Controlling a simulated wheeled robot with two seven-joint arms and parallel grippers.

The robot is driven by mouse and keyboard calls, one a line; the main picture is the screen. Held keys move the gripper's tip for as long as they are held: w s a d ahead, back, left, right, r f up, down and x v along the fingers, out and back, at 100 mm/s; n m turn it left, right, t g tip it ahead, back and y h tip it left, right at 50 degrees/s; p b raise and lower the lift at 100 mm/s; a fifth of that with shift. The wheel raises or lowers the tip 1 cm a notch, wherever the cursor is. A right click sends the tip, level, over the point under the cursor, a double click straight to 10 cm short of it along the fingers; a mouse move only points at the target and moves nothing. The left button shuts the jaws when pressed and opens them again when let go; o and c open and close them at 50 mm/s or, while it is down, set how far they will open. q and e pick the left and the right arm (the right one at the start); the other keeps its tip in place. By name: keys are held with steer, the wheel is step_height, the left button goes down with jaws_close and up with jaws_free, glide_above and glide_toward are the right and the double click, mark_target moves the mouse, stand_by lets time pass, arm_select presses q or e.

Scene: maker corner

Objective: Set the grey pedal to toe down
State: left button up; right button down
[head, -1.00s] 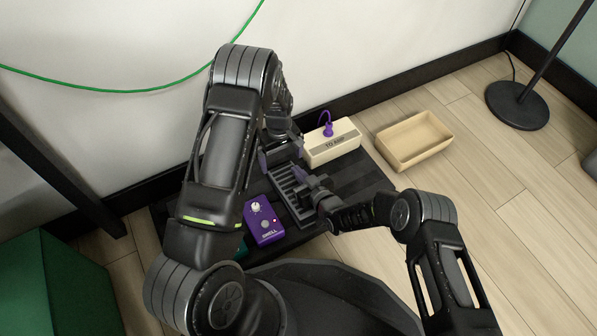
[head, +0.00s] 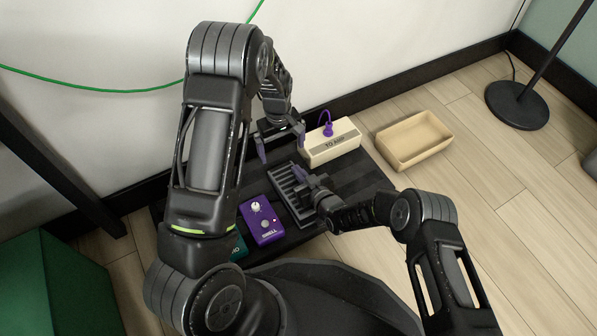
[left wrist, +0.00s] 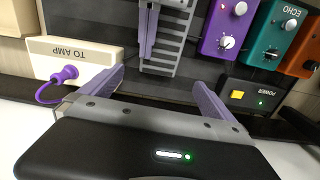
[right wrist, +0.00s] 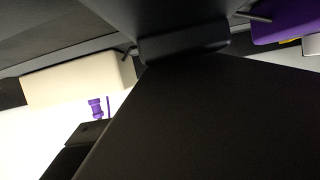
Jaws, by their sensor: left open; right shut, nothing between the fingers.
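The grey pedal (head: 285,189) is a ribbed treadle on the dark board, between the purple pedal and the cream box. It also shows at the top of the left wrist view (left wrist: 177,48). I cannot tell its tilt for sure. My left gripper (head: 281,151) is open and empty, just beyond the pedal's far end; its two purple fingers show apart in the left wrist view (left wrist: 160,88). My right gripper (head: 303,175) is shut and empty, over the pedal's right side, hiding part of the ribs. I cannot tell whether it touches. The right wrist view is mostly blocked by dark surfaces.
A cream "TO AMP" box (head: 333,143) with a purple plug stands right of my left gripper. A purple pedal (head: 262,221) sits left of the grey one. Teal (left wrist: 282,35) and orange pedals and a power box (left wrist: 250,95) line the board. A beige tray (head: 415,153) lies right.

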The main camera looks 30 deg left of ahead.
arm_select(q)
steer(key=s+d+r+m+h, duration=0.25)
steer(key=s+d+m, duration=0.25)
steer(key=s+d, duration=0.4)
steer(key=s+d+r+m+h, duration=0.1)
steer(key=s+d+r+m, duration=0.35)
steer(key=s+d, duration=0.45)
steer(key=s+d+f+t, duration=0.1)
steer(key=d+f, duration=0.1)
steer(key=f, duration=0.5)
steer(key=s+d+f+n, duration=0.1)
steer(key=d+f, duration=0.2)
steer(key=f, duration=0.5)
steer(key=shift+s+d+f+t, duration=0.15)
steer(key=shift+s+d+t, duration=0.05)
steer(key=shift+s+t, duration=0.2)
arm_select(e)
steer(key=shift+g+h, duration=0.3)
steer(key=shift+f, duration=0.1)
